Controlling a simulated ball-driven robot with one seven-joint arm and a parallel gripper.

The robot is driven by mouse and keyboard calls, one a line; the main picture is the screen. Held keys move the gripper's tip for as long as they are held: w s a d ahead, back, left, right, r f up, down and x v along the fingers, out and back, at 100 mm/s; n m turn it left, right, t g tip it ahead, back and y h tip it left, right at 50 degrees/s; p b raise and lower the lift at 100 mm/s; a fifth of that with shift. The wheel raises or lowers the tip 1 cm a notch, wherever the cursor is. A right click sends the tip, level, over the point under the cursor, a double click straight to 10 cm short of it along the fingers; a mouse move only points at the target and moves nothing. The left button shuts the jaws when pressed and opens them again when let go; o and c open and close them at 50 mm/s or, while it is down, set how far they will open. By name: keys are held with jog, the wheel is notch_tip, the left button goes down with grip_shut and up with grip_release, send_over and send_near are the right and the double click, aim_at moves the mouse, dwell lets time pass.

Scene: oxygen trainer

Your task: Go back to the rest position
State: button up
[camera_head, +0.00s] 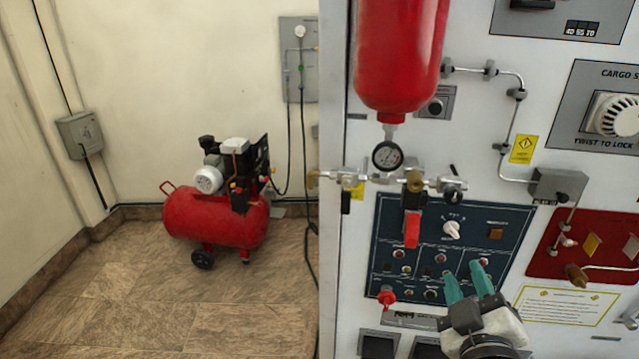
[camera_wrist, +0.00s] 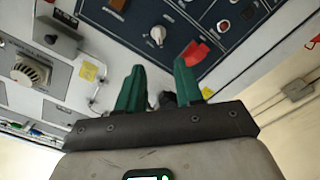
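My gripper (camera_head: 468,277) is in front of the lower part of the white panel in the head view, its two teal fingers pointing up and toward the dark blue control board (camera_head: 385,216). In the wrist view my gripper (camera_wrist: 160,82) has its fingers spread apart with nothing between them. Behind the fingers the wrist view shows the blue board (camera_wrist: 227,22) with a white knob (camera_wrist: 158,34) and a red handle (camera_wrist: 197,53). Whether the fingertips touch the panel cannot be told.
A red cylinder (camera_head: 400,50) with a gauge (camera_head: 387,156) and pipes sticks out above the board. A red valve handle (camera_head: 412,229) hangs over it. A red panel (camera_head: 590,240) is at right. A red compressor (camera_head: 215,215) stands on open tiled floor (camera_head: 150,300) at left.

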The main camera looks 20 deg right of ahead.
jog(key=s+a+f+m+g+y, duration=0.1)
jog(key=s+f+g+y, duration=0.2)
jog(key=f, duration=0.6)
jog(key=s+a+f+m+g+y, duration=0.1)
jog(key=s+f+m+g+y, duration=0.2)
jog(key=f, duration=0.7)
jog(key=s+a+f+g+y, duration=0.2)
jog(key=s+a+f+g, duration=0.1)
jog(key=s+f+g, duration=0.1)
jog(key=s+a+f+n+g+y, duration=0.1)
jog(key=s+a+f+g, duration=0.2)
jog(key=s+f, duration=0.3)
jog(key=shift+s+a+f+g+y, duration=0.15)
jog(key=shift+s+f+g+y, duration=0.3)
jog(key=shift+s, duration=0.35)
